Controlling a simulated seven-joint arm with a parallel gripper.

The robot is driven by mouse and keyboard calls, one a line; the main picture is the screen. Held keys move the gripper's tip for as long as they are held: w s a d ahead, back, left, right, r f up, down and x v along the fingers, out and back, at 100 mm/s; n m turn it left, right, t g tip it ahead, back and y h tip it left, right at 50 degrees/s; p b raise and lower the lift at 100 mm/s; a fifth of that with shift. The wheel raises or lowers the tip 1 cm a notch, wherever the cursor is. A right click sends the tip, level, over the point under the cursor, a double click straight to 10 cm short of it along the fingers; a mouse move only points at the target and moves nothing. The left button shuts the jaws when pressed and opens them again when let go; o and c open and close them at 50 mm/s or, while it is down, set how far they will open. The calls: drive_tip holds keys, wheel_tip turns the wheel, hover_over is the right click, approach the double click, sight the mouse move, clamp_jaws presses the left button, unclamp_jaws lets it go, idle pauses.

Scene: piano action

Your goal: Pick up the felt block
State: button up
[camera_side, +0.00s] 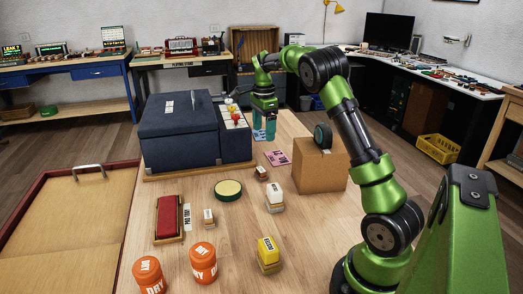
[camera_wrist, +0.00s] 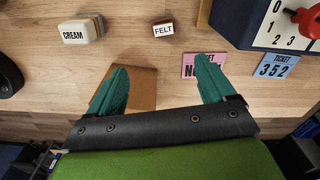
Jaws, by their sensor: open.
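The felt block is a small block with a white top lettered FELT and a reddish-brown side; it stands on the table near the top middle of the wrist view (camera_wrist: 163,29). In the side view it appears to be the small pale-topped block (camera_side: 261,173) in front of the pink ticket. My gripper (camera_side: 264,133) is above the table beside the dark blue box, behind the block. In the wrist view my two teal fingers (camera_wrist: 160,70) are wide apart, with nothing held between them. The block lies beyond the fingertips, apart from them.
A CREAM block (camera_wrist: 80,30) stands left of the felt block in the wrist view. Pink (camera_wrist: 200,66) and blue (camera_wrist: 274,66) tickets lie to the right. A cardboard box (camera_side: 320,172), dark blue box (camera_side: 178,135) and round green tin (camera_side: 228,190) surround the area in the side view.

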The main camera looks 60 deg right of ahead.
hover_over(261, 170)
drive_tip(key=f, duration=1.1)
drive_tip(key=shift+s+d+f, duration=0.15)
drive_tip(key=shift+s, duration=0.2)
drive_tip(key=shift+w+f, duration=0.25)
drive_tip(key=shift+f, duration=1.1)
drive_tip(key=shift+w+f, duration=0.2)
drive_tip(key=shift+f, duration=1.1)
drive_tip(key=shift+c, duration=0.5)
drive_tip(key=c, duration=1)
drive_tip(key=shift+r, duration=0.1)
